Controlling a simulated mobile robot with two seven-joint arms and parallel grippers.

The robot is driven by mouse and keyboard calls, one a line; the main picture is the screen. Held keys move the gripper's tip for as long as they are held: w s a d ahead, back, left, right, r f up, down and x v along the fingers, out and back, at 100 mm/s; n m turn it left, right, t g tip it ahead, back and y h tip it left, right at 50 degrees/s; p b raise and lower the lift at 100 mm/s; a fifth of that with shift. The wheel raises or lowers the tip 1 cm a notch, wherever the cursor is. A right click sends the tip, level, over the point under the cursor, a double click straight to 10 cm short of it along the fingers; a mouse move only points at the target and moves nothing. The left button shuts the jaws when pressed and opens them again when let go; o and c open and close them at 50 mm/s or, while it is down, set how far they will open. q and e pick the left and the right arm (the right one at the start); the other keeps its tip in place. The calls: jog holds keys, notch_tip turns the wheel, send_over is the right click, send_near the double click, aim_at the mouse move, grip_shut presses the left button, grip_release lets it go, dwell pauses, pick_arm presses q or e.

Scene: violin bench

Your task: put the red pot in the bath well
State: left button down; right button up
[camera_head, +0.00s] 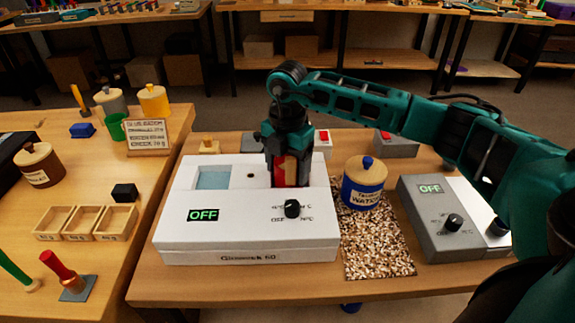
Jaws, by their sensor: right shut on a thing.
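My right gripper (288,170) points down and is shut on the red pot (291,168), of which only a red strip with a tan part shows between the dark fingers. The rest of the pot is hidden. They are over the right part of the white bath unit (250,250), whose display reads OFF. I cannot tell whether the pot touches its top. The light blue bath well (213,178) is a square opening to the left of the gripper, and I see nothing in it. My left gripper is not in view.
A blue pot (363,188) with a tan lid stands right of the bath unit, at the far end of a speckled mat (378,245). A grey unit (440,237) with a knob is further right. Wooden trays (83,236) and other pots are on the left table.

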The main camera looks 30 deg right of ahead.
jog(key=shift+s+f, duration=0.2)
jog(key=shift+f, duration=0.35)
jog(key=o, duration=1.1)
jog(key=shift+a+f, duration=0.1)
jog(key=shift+f, duration=0.05)
notch_tip(320, 180, up, 14)
jog(key=shift+w+f+p, duration=0.15)
jog(key=shift+w+p, duration=0.05)
jog(key=shift+p, duration=0.2)
jog(key=shift+s, duration=0.1)
